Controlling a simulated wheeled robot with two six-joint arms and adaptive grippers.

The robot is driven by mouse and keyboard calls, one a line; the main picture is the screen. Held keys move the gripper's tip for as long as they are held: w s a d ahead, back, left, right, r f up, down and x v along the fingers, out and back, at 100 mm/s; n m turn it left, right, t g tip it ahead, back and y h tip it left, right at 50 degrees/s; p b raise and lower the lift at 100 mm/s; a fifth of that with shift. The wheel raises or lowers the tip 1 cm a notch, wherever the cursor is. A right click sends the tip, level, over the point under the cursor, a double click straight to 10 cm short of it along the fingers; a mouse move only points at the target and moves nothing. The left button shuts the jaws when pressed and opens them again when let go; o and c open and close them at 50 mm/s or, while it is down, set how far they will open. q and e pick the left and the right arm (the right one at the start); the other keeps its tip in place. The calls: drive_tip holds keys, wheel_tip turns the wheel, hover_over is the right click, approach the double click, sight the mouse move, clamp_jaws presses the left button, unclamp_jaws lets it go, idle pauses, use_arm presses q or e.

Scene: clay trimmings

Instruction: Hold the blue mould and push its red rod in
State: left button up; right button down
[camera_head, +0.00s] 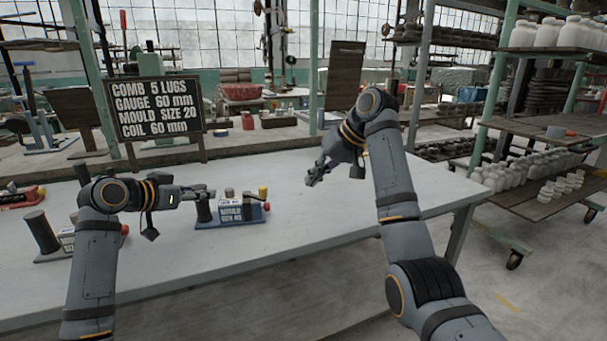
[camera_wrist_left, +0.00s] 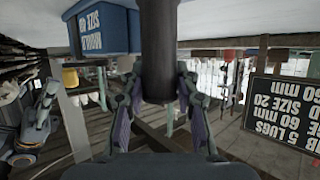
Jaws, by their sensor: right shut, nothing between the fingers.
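The blue mould (camera_head: 232,211) stands on the white table in the head view, with a labelled front, a dark upright handle (camera_head: 203,208) at its left and a yellow-topped part at its right. Its red rod (camera_head: 267,206) shows as a small red knob at the right end. My left gripper (camera_head: 205,192) is at the dark handle. In the left wrist view the mould (camera_wrist_left: 103,30) is upside down, and the left fingers (camera_wrist_left: 158,85) lie against both sides of the handle (camera_wrist_left: 158,50). My right gripper (camera_head: 314,175) is shut and empty above the table, right of the mould.
A second mould (camera_head: 66,241) with a dark handle and red knob stands left, partly behind my left arm. A dark sign (camera_head: 155,107) reads comb 5 lugs, gauge 60 mm, mould size 20, coil 60 mm. The table (camera_head: 300,235) is clear right of the blue mould.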

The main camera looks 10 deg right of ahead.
use_arm(q)
drive_tip(key=o, duration=0.4)
drive_tip(key=shift+o, duration=0.2)
